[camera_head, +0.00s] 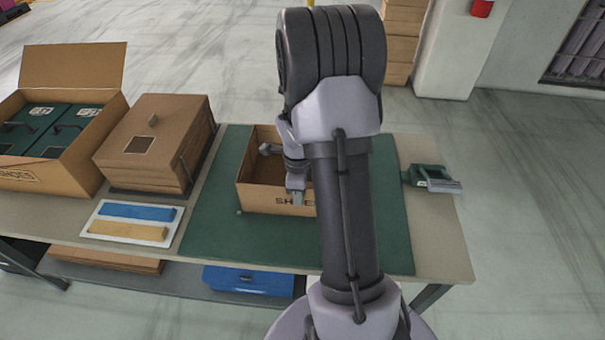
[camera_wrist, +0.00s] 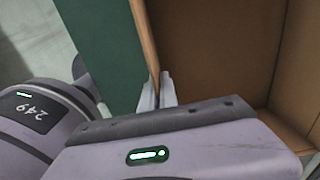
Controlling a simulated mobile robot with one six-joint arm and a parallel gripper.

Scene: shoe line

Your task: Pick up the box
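An open, empty-looking cardboard box (camera_head: 262,200) with dark lettering on its front stands on the green mat (camera_head: 220,240), partly hidden behind my arm. My gripper (camera_head: 297,197) is at the box's front wall. In the wrist view, the box's brown inside (camera_wrist: 225,50) fills the right side and the thin wall edge runs down between my two fingertips (camera_wrist: 159,92). One finger is outside the box and one inside, both close against the wall, so the gripper looks shut on it. The box's right part is hidden by my arm in the head view.
A closed brown carton (camera_head: 155,165) and an open carton (camera_head: 62,178) holding green boxes stand at the left. A green clamp-like device (camera_head: 432,178) sits at the right edge. The mat's front is clear.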

